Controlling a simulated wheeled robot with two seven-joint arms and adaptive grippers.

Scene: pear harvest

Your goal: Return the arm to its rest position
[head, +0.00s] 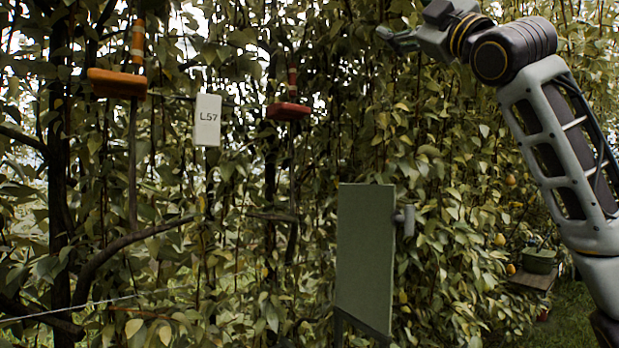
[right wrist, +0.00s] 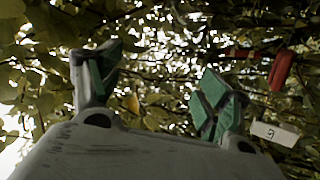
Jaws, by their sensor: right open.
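My right arm reaches up along the right side of the head view. Its gripper (head: 392,38) is raised high at the top, in front of the foliage. The right wrist view shows its two green-padded fingers (right wrist: 160,78) spread wide apart, with only leaves between them. Nothing is held. My left gripper is not in the head view.
A green panel (head: 365,255) stands below the right gripper. An orange-topped tool (head: 116,83), a white L57 tag (head: 207,120) and a red-topped tool (head: 288,111) hang left. Pears (head: 511,180) and a green container (head: 539,261) are at right.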

